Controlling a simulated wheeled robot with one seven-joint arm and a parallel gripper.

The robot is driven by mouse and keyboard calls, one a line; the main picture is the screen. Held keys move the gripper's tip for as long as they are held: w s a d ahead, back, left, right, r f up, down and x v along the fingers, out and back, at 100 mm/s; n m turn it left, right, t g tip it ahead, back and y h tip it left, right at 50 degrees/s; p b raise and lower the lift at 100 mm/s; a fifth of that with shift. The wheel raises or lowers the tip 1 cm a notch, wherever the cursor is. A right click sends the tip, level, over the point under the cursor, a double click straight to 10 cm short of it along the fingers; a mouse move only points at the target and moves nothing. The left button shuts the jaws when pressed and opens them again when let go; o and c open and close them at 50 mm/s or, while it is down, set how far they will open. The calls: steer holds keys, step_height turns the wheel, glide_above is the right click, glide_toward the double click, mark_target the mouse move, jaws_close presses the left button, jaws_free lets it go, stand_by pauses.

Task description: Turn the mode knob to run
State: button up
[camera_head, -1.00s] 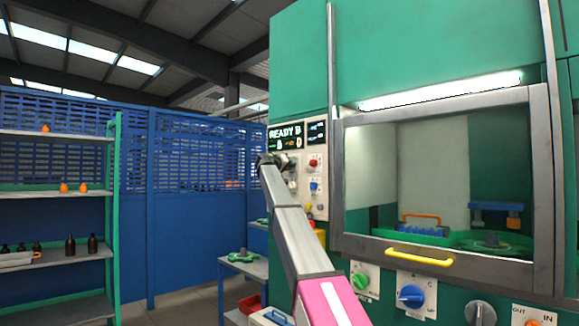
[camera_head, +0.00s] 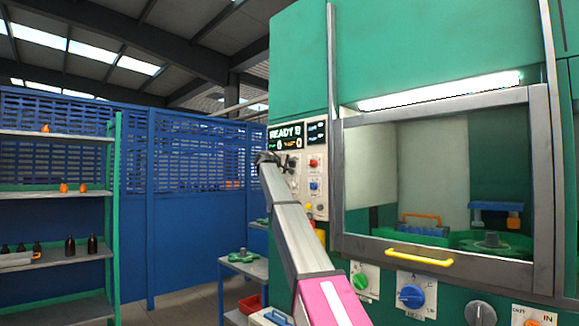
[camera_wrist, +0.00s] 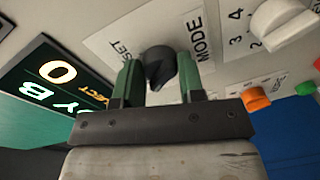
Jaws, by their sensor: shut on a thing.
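The dark mode knob (camera_wrist: 160,72) sits on a white label plate (camera_wrist: 112,42) in the wrist view. The plate reads MODE on the right, and part of a word ending in SET shows at the upper left. My gripper (camera_wrist: 158,60) has its two green fingers on either side of the knob and is shut on it. The knob's pointer direction is hard to read between the fingers. In the head view my arm reaches the control panel (camera_head: 321,206) left of the cabinet window, and the knob is hidden behind my wrist.
A dark display (camera_head: 286,136) above my wrist reads READY B. A white numbered knob (camera_wrist: 280,22), an orange button (camera_wrist: 256,99) and a green button (camera_wrist: 305,88) lie close to my gripper. The cabinet has a yellow handle (camera_head: 418,257) and more knobs below.

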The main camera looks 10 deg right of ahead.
steer(key=shift+n, duration=0.7)
steer(key=o, duration=0.9)
steer(key=v, duration=1.1)
steer(key=shift+r, duration=0.1)
steer(key=shift+a, duration=0.1)
